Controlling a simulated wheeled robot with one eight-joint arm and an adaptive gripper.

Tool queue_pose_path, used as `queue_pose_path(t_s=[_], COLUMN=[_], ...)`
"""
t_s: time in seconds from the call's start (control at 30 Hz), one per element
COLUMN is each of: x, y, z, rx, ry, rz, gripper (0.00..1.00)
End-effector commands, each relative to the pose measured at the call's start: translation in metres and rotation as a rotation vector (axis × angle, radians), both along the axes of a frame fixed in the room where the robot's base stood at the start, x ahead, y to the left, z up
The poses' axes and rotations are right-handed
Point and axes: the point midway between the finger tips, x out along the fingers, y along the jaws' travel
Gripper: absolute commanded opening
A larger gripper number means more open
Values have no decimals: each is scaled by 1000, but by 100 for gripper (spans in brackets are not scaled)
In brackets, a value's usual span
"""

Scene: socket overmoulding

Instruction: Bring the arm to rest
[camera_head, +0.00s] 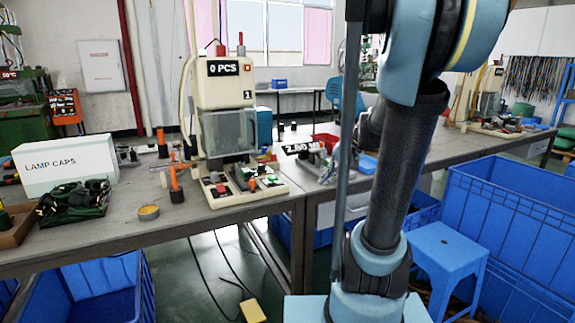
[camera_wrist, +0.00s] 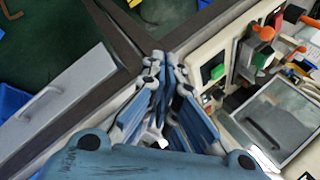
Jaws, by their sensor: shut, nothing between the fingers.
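My gripper (camera_wrist: 166,62) shows in the wrist view with its blue-and-grey fingers together and nothing held between them. It is over the workbench area, near the edge of the press machine's base. In the head view my blue and black arm (camera_head: 400,165) stands tall right of the middle and hides part of the bench behind it.
The press machine (camera_head: 225,80) stands on the wooden workbench (camera_head: 120,238). A white LAMP CAPS box (camera_head: 66,165) and dark green parts (camera_head: 75,200) are at left. A blue stool (camera_head: 447,245) and large blue crates (camera_head: 515,215) are at right. Cables cross the floor.

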Motion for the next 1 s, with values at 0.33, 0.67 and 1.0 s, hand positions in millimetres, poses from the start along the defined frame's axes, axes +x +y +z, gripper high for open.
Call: queue_pose_path(t_s=[0.33,0.67,1.0], x=[-87,-156,-193], y=[-7,-32,-55], z=[-34,-72,-100], rx=[-225,-441,-591], ry=[16,14,3], rz=[73,142,190], gripper=[0,0,0])
